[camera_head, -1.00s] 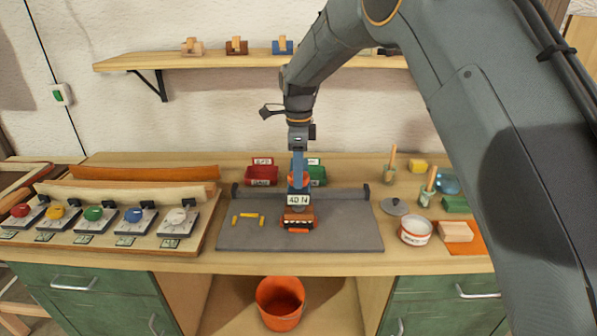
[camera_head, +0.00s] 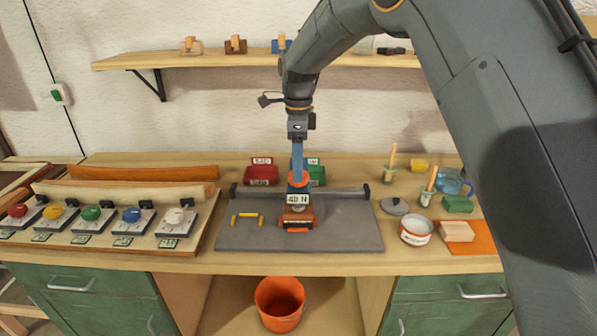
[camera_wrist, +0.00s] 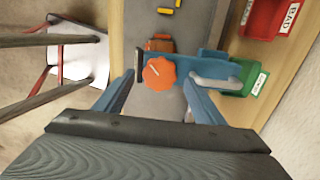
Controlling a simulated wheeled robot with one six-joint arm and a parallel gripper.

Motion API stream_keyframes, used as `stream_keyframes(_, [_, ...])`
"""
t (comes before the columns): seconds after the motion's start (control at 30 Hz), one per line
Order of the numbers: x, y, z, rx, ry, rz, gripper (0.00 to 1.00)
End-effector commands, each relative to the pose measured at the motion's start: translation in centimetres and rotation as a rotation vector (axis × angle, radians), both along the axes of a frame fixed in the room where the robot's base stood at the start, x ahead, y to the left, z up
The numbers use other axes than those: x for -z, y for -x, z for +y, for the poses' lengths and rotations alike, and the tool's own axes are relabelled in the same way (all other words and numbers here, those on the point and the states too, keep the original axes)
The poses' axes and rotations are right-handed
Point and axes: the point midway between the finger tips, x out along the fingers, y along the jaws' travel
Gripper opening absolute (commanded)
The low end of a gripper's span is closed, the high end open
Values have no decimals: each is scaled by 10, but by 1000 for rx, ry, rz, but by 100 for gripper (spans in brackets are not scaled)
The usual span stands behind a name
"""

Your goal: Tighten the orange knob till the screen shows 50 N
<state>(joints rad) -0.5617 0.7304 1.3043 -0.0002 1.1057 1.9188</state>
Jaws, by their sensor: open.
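The orange knob (camera_head: 298,180) sits on a clamp device on the grey mat (camera_head: 350,235). In the wrist view the knob (camera_wrist: 159,73) has a pale pointer mark and lies between my blue fingers. My gripper (camera_head: 298,170) points down over it; in the wrist view my gripper (camera_wrist: 166,78) is open, with gaps beside the knob. The small white screen (camera_head: 298,199) faces the head camera and seems to read 48 N; its second digit is blurred. An orange-brown part (camera_head: 298,219) of the device lies below the screen.
Red bin (camera_head: 262,176) and green bin (camera_head: 317,176) stand close behind the clamp. Yellow pieces (camera_head: 247,215) lie left of it on the mat. A white tin (camera_head: 415,232) stands to the right, and a panel of coloured dials (camera_head: 133,215) to the left.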

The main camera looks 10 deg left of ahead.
Motion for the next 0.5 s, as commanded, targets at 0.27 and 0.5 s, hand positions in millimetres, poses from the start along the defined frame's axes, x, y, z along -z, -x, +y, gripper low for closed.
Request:
stream_keyframes(0.27, [-42, -1, 0, 0, -2, -3, 63])
stream_keyframes(0.5, [-54, 0, 0, 0, 0, 0, 63])
